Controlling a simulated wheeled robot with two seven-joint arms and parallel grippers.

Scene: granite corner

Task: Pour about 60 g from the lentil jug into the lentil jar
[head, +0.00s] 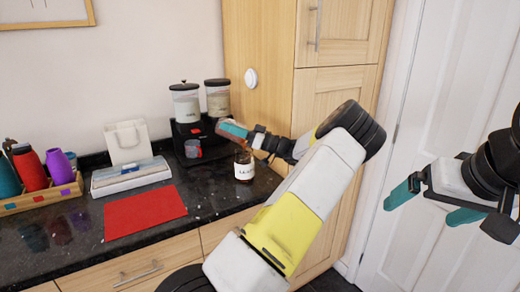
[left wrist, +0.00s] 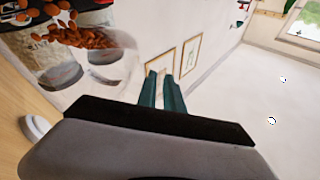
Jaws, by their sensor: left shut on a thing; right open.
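My left gripper (head: 236,129) is shut on the lentil jug (head: 229,136), which is clear, small in the head view and partly hidden by the teal fingers. The jug is tilted above the mouth of the lentil jar (head: 244,166). The jar stands upright on the counter, with a white label and dark reddish-brown contents. In the left wrist view, orange-brown lentils (left wrist: 84,38) show at the upper left, beyond the closed-up fingers (left wrist: 162,92). Whether lentils are falling into the jar is too small to tell. My right gripper (head: 434,202) is open and empty, far to the right.
A black dispenser (head: 190,128) with two clear hoppers stands behind the jar. A red mat (head: 144,211), a white box (head: 131,177) and a wooden tray of bottles (head: 38,199) lie to the left. A tall wooden cabinet (head: 270,70) stands close behind my left gripper.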

